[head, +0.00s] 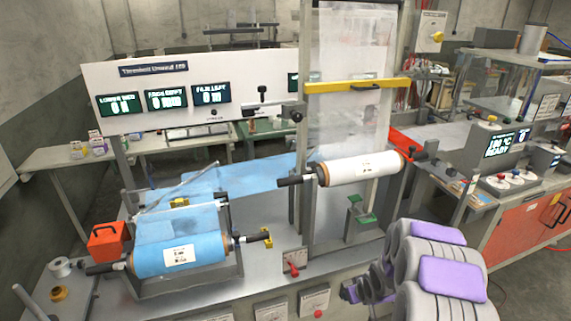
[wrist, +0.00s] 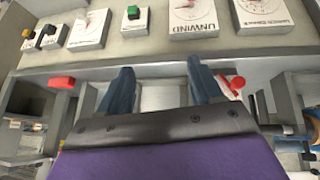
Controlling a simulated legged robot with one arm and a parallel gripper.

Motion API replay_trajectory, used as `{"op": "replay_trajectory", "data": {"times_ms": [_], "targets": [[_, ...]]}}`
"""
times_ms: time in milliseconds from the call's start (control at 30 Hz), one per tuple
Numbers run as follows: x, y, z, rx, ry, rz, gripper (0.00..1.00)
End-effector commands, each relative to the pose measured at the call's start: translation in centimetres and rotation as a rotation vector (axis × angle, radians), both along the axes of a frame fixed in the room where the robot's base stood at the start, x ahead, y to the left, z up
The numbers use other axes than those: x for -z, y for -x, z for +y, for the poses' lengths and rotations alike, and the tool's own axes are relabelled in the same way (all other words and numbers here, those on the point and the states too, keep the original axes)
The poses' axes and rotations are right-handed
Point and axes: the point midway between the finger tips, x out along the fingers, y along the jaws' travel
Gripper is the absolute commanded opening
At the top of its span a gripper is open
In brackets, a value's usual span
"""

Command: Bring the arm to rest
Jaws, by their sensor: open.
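My arm, grey with purple pads, shows at the lower right of the head view, folded near the front of the bench. My gripper (head: 362,287) is at its left end, small and partly hidden by the arm. In the wrist view my gripper (wrist: 161,88) has two dark blue fingers standing well apart with nothing between them. The fingers point toward a grey bench front with labelled plates, one reading UNWIND (wrist: 205,20). I cannot tell how far they are from it.
A blue film roll (head: 160,250) lies in a cradle at the left. A white roll (head: 365,168) is on a frame under a yellow bar (head: 350,87). An orange box (head: 107,242) and a red lever (head: 293,268) are on the bench. Floor shows at the lower right.

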Motion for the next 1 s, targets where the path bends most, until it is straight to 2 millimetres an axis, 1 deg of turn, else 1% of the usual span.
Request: {"op": "replay_trajectory", "data": {"times_ms": [33, 267, 467, 600, 767, 800, 867, 900, 967, 1000], "targets": [[-1.8, 0.4, 0.1, 0.009, 0.010, 0.015, 0.65], [-8.0, 4.3, 0.6, 0.070, 0.041, 0.124, 0.65], [-13.0, 9.1, 1.4, 0.124, 0.055, 0.223, 0.65], [-16.2, 12.9, 2.2, 0.163, 0.057, 0.289, 0.65], [-19.7, 17.7, 3.2, 0.205, 0.054, 0.364, 0.65], [-20.4, 19.1, 3.5, 0.214, 0.051, 0.387, 0.65], [-21.5, 21.1, 4.0, 0.228, 0.048, 0.414, 0.65], [-22.1, 22.6, 4.3, 0.238, 0.044, 0.439, 0.65], [-23.2, 24.6, 4.8, 0.250, 0.039, 0.465, 0.65], [-23.8, 26.0, 5.1, 0.258, 0.035, 0.486, 0.65]]}}
